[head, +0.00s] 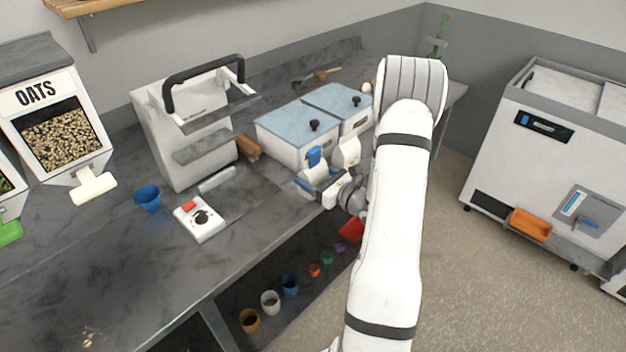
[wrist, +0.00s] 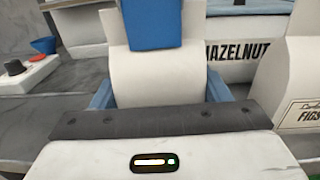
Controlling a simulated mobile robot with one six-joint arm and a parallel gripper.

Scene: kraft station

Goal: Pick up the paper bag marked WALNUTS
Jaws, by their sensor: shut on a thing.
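My gripper (head: 318,187) is at the front edge of the counter, in front of the blue-lidded bins. It is shut on a pale bag with a blue top (head: 314,156). In the wrist view the gripper's blue fingers (wrist: 160,94) stand on either side of this pale bag (wrist: 150,72), whose blue part (wrist: 151,24) hangs at the top. No WALNUTS mark shows on the side I see. A second pale bag (head: 346,152) stands just to the right; in the wrist view its label reads FIGS (wrist: 305,113).
White bins with blue lids (head: 292,120) stand behind; a front marked HAZELNUT (wrist: 238,52) shows in the wrist view. A white machine with a black handle (head: 165,135), a knob box (head: 200,219) and a blue cup (head: 148,198) are left. The counter's near left (head: 90,260) is mostly clear.

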